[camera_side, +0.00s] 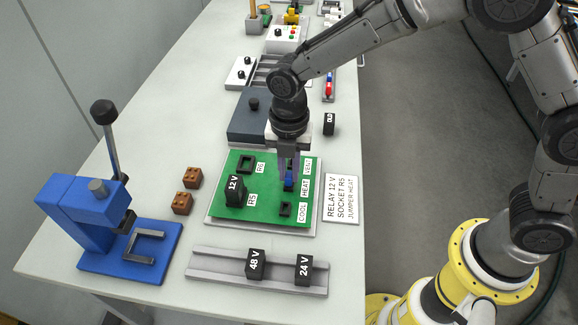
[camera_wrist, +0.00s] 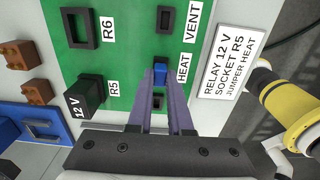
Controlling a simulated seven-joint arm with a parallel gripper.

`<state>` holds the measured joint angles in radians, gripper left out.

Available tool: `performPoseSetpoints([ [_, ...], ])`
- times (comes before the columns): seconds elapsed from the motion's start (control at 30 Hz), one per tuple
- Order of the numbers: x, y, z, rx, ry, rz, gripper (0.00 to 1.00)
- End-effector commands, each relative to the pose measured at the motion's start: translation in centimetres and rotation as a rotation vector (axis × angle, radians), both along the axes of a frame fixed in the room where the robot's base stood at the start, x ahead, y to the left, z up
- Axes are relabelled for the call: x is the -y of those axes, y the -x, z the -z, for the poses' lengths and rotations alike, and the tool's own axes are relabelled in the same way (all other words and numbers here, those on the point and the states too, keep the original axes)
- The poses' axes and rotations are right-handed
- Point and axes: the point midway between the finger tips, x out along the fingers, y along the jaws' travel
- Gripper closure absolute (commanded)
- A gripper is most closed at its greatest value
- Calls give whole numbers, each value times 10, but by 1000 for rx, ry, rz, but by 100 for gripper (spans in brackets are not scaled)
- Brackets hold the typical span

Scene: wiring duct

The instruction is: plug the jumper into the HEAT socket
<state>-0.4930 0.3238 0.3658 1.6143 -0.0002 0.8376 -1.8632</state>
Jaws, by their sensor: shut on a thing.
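My gripper (camera_wrist: 160,82) points down over the green board (camera_side: 264,212) and is shut on the blue jumper (camera_wrist: 160,72), which also shows in the side view (camera_side: 288,184). The jumper is beside the HEAT label (camera_wrist: 183,68), in line with the row of small black sockets. The HEAT socket itself is hidden under the jumper and fingertips. I cannot tell whether the jumper is in the socket or just above it. The VENT socket (camera_wrist: 165,18) is empty. The COOL socket (camera_side: 285,209) is empty and shows between my fingers in the wrist view.
The 12 V relay (camera_side: 234,190) stands at R5; the R6 socket (camera_side: 246,164) is empty. A label card (camera_side: 341,199) lies right of the board. The 48 V (camera_side: 255,264) and 24 V (camera_side: 303,269) relays stand on a front rail. A blue lever press (camera_side: 85,215) stands left.

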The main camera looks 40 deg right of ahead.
Motion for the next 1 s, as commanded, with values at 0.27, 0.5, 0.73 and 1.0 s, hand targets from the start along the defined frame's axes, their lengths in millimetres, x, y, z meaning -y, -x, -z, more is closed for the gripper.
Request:
performPoseSetpoints([
  [0.27, 0, 0, 5, -1, 1, 0, 70],
  [0.5, 0, 0, 4, -1, 1, 0, 47],
  [0.73, 0, 0, 2, 1, -1, 0, 47],
  [1.0, -1, -1, -38, 5, -2, 0, 47],
])
